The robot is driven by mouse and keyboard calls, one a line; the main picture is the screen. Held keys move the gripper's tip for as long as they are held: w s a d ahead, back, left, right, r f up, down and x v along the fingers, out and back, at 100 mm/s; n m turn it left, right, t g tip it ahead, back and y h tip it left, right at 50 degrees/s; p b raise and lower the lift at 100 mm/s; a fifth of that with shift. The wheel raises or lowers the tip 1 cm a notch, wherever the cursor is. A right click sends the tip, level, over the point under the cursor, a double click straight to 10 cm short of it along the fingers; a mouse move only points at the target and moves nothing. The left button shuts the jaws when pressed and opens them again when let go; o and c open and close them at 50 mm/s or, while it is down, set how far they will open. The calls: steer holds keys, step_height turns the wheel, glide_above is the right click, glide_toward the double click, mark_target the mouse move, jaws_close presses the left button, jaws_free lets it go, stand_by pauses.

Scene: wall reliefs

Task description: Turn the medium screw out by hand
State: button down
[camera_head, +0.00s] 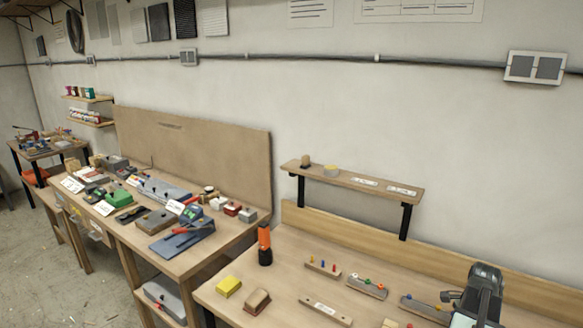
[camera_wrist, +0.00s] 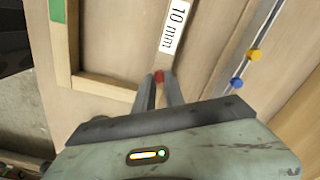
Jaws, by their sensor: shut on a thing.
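In the wrist view a small red screw head (camera_wrist: 159,76) sits between the tips of my gripper (camera_wrist: 160,84), at the end of a wooden block (camera_wrist: 166,57) that carries a white "10 mm" label (camera_wrist: 175,27). My gripper is shut on the red head. The shank below it is hidden, so I cannot tell how far it is in. In the head view my arm is at the lower right over the bench, and its fingertips cannot be made out.
A strip with a blue knob (camera_wrist: 237,83) and a yellow knob (camera_wrist: 255,54) lies right of my gripper. On the bench (camera_head: 275,300) stand an orange and black flashlight (camera_head: 265,244), a yellow block (camera_head: 229,287) and small peg boards (camera_head: 323,269). A raised shelf (camera_head: 350,177) stands behind.

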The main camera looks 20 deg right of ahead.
steer(key=n, duration=0.5)
steer(key=c, duration=1.6)
jaws_free()
steer(key=shift+c, duration=0.2)
